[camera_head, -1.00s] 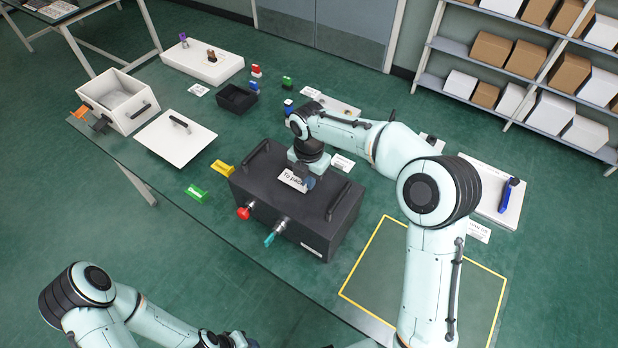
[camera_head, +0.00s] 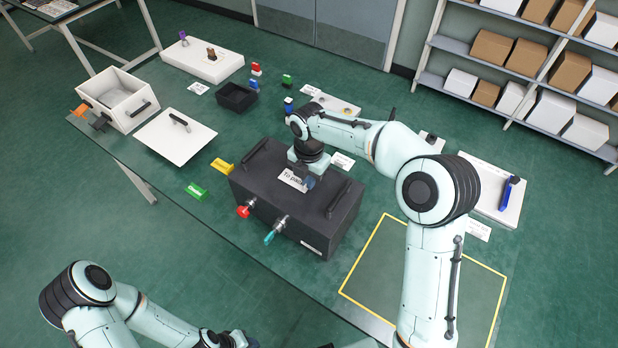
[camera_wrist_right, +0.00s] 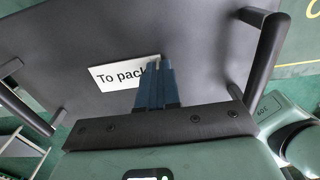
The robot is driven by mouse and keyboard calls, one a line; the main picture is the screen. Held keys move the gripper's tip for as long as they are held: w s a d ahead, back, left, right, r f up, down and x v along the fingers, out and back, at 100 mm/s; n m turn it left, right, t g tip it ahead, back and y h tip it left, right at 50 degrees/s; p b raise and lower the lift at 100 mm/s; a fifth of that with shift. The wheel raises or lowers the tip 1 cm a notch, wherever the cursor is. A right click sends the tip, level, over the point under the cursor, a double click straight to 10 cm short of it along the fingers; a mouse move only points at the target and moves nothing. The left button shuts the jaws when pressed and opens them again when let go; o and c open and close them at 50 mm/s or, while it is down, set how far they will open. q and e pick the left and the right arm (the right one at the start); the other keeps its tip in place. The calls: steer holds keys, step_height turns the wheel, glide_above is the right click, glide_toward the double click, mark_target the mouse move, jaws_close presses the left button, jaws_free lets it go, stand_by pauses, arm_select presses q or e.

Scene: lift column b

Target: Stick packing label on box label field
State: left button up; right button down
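The white packing label (camera_head: 293,180) reading "To pack" is at the top of a large black box (camera_head: 275,205) with two bar handles. In the right wrist view the label (camera_wrist_right: 113,77) shows face-on, its right end partly hidden by my blue fingertips. My right gripper (camera_wrist_right: 163,66) points down at the lid, its fingers close together at the label's right end. It looks shut on the label. I cannot tell whether the label touches the lid, and no separate label field shows. My left gripper (camera_head: 232,340) is at the bottom edge, mostly cut off.
A red knob (camera_head: 243,211) and a teal-tipped part (camera_head: 273,234) stick out of the box's front. Yellow (camera_head: 222,166) and green (camera_head: 196,192) pieces lie left of it. A white lid (camera_head: 170,143) and open white crate (camera_head: 110,105) stand further left.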

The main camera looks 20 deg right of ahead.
steer(key=shift+f, duration=0.1)
steer(key=c, duration=1.3)
jaws_free()
arm_select(q)
steer(key=w+r+p, duration=0.2)
steer(key=w+r, duration=0.1)
steer(key=shift+w, duration=0.1)
arm_select(e)
step_height(320, 180, up, 14)
steer(key=shift+f, duration=0.25)
steer(key=shift+f, duration=0.1)
